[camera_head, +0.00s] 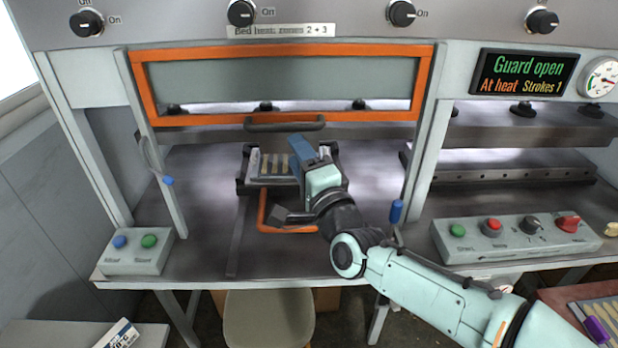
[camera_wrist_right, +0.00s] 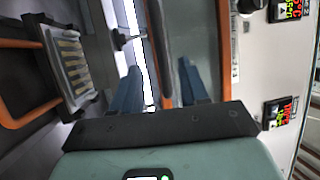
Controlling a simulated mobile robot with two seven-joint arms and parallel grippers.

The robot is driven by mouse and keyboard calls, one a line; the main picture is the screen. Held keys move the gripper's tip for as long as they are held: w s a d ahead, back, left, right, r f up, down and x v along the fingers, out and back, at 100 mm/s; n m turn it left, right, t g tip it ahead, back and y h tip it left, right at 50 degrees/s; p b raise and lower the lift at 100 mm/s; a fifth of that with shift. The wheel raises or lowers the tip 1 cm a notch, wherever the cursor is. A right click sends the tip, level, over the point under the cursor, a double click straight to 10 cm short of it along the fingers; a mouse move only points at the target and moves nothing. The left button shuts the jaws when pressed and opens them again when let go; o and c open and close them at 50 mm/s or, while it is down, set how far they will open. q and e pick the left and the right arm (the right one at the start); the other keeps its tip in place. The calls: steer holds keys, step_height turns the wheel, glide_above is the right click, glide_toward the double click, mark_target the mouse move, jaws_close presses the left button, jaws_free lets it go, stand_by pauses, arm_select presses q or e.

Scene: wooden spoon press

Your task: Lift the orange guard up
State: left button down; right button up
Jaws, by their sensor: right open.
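The orange guard (camera_head: 423,85) is an orange frame around a grey panel, standing raised at the top of the press opening. Its dark handle bar (camera_head: 285,127) runs along the lower edge. My right gripper (camera_head: 303,145) has blue fingers, is open and empty, and is just below and in front of the handle in the head view. In the right wrist view the handle (camera_wrist_right: 163,45) lies between and beyond the open fingers of the gripper (camera_wrist_right: 159,70), with the guard's orange edge (camera_wrist_right: 226,50) at right. I cannot tell whether they touch. My left gripper is out of view.
A tray (camera_head: 262,166) with wooden pieces and an orange loop handle (camera_head: 264,214) sits on the press bed below. The display (camera_head: 523,74) reads "Guard open". Button boxes stand at left (camera_head: 137,252) and right (camera_head: 515,238). A stool (camera_head: 268,318) is in front.

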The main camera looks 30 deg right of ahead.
steer(key=shift+b+v, duration=0.3)
steer(key=shift+v, duration=2)
